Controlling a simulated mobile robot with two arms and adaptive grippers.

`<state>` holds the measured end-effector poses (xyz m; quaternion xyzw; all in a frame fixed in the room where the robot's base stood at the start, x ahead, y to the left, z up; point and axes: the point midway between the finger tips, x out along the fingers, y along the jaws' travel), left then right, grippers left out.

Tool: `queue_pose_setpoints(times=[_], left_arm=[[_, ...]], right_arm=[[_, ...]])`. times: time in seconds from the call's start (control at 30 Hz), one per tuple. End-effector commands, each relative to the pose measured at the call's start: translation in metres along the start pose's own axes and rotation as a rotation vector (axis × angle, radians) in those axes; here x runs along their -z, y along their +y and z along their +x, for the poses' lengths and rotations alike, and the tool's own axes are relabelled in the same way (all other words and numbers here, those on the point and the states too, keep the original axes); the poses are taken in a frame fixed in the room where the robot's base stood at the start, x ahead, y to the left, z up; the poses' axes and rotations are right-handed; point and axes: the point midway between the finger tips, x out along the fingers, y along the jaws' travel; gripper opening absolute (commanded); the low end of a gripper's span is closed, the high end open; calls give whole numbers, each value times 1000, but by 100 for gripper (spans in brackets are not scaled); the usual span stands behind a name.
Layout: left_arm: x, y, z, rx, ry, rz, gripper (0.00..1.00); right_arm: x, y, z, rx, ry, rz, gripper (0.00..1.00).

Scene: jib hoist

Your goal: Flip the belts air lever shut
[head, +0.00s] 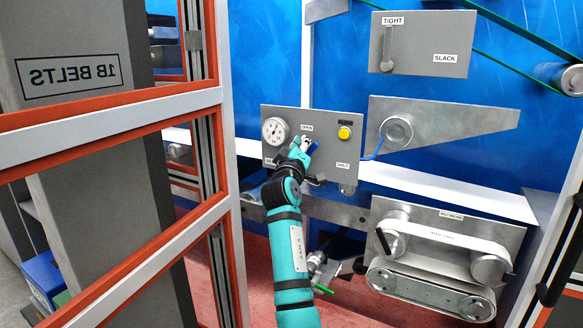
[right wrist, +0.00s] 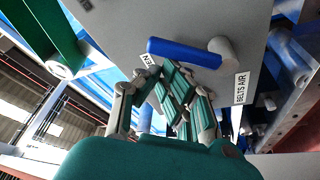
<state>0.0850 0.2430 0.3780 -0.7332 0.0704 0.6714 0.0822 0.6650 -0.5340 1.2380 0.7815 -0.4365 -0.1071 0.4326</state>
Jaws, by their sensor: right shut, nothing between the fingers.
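The belts air lever (right wrist: 185,50) has a blue handle on a grey round pivot. In the right wrist view its free end lies by a partly hidden label, and the BELTS AIR label is near the pivot. In the head view a bit of the blue lever (head: 313,147) shows below the OPEN label, mostly behind my right gripper (head: 300,148). The SHUT label is lower right on the same grey panel (head: 323,122). My right gripper is shut and empty, its fingers (right wrist: 175,78) close beside the handle; contact cannot be told. My left gripper is out of view.
The panel also carries a round gauge (head: 275,131) and a yellow button (head: 344,133). A TIGHT/SLACK plate (head: 430,45) is above right, a belt unit (head: 440,255) below right. An orange-edged frame (head: 110,118) stands close on the left.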

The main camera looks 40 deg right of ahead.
Motion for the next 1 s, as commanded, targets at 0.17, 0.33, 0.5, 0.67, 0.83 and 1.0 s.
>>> queue_pose_setpoints(times=[0.17,0.33,0.5,0.67,0.83,1.0], left_arm=[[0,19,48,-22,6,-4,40],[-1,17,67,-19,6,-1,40],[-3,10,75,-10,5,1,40],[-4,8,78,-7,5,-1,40],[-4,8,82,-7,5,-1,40],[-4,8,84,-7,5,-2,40]], right_arm=[[-14,-4,-6,-56,1,161,0],[-21,1,-8,-88,0,246,0],[-27,2,-10,-86,-1,242,0],[-33,-1,-12,-84,-1,238,0],[-40,-3,-14,-84,-1,239,0],[-44,-5,-16,-84,-1,238,0]])
